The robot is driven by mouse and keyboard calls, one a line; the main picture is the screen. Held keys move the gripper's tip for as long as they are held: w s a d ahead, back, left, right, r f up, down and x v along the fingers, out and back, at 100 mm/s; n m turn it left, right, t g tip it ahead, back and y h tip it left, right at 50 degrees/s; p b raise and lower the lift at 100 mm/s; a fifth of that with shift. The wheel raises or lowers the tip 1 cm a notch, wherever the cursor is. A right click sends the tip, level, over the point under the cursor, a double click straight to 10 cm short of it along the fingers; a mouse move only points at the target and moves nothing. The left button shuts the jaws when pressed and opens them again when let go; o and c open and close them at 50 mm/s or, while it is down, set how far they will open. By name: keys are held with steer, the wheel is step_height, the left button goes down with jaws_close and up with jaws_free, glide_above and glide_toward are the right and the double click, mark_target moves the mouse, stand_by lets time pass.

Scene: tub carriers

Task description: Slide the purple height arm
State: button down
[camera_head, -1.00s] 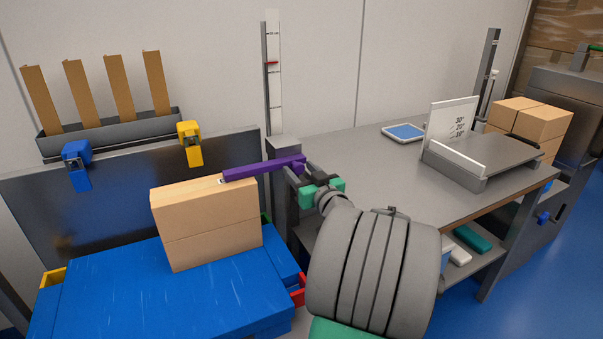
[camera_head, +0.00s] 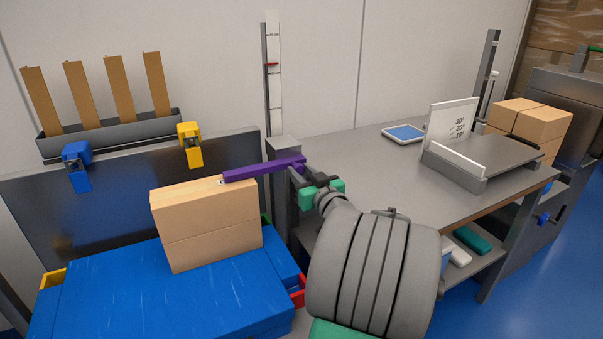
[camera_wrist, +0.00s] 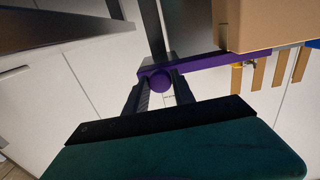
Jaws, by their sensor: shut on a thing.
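The purple height arm (camera_head: 255,171) is a bar reaching left from the grey post beside the table. Its left end lies at the top edge of the cardboard boxes (camera_head: 207,222) stacked on the blue tub. In the wrist view the purple arm (camera_wrist: 205,62) ends in a round purple knob (camera_wrist: 160,80). My gripper (camera_head: 301,174) is at the arm's right end. In the wrist view its two dark fingers are shut on the knob, one on each side. A tall white scale (camera_head: 274,100) with a red marker stands behind the arm.
The blue tub (camera_head: 100,300) fills the lower left. A grey panel (camera_head: 105,215) with blue and yellow clamps stands behind the boxes.

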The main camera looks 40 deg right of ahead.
stand_by(0.8)
step_height(320, 180, up, 8)
steer(key=p, duration=0.3)
steer(key=shift+r, duration=0.15)
steer(key=c, duration=1.3)
jaws_free()
steer(key=shift+c, duration=0.2)
steer(key=shift+o, duration=1.4)
steer(key=shift+f, duration=0.25)
steer(key=v, duration=0.7)
steer(key=shift+s, duration=0.4)
steer(key=shift+a+r, duration=0.1)
steer(key=shift+a, duration=0.05)
